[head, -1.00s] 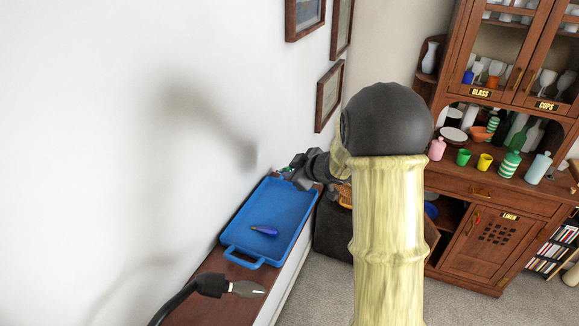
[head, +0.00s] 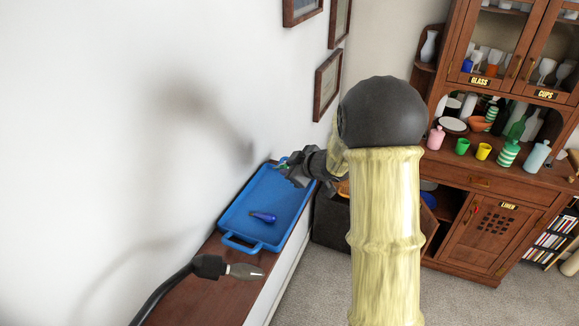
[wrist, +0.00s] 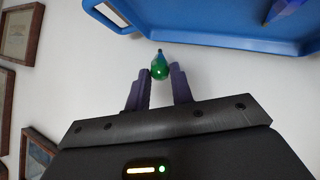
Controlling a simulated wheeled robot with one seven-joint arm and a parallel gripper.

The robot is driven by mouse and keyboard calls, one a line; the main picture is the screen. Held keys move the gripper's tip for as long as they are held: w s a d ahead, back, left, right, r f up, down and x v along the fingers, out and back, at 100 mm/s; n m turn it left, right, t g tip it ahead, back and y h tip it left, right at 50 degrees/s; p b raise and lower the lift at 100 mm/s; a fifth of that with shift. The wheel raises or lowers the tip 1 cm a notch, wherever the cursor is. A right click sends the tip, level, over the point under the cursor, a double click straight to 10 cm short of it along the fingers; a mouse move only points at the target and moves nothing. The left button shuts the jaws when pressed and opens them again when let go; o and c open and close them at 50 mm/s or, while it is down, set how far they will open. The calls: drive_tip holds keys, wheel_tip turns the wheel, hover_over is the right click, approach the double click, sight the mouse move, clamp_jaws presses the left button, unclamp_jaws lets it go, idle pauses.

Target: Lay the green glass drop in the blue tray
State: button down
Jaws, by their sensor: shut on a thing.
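The green glass drop (wrist: 160,68) is pinched between the two fingertips of my gripper (wrist: 159,76) in the wrist view, with its narrow bluish tip pointing away from the palm. In the head view my gripper (head: 286,167) is at the far end of the blue tray (head: 272,192), and only a bit of green shows by its fingers. The tray lies on a brown wooden top against the white wall; its edge (wrist: 215,33) shows in the wrist view. The gap between drop and tray floor is hard to tell.
A dark blue drop (head: 263,217) lies in the tray's near half. A black cable-like stalk with a pale tip (head: 243,271) is in front of the tray. Framed pictures (head: 328,85) hang on the wall. A cabinet with bottles and cups (head: 482,151) stands at right.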

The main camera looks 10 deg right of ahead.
drive_tip(key=shift+f+b, duration=1.65)
drive_tip(key=shift+f, duration=1.1)
drive_tip(key=shift+w+a, duration=0.1)
drive_tip(key=shift+w, duration=0.05)
drive_tip(key=c, duration=1.2)
unclamp_jaws()
drive_tip(key=shift+a, duration=0.1)
drive_tip(key=shift+o, duration=0.3)
drive_tip(key=shift+d, duration=0.25)
drive_tip(key=shift+s, duration=0.25)
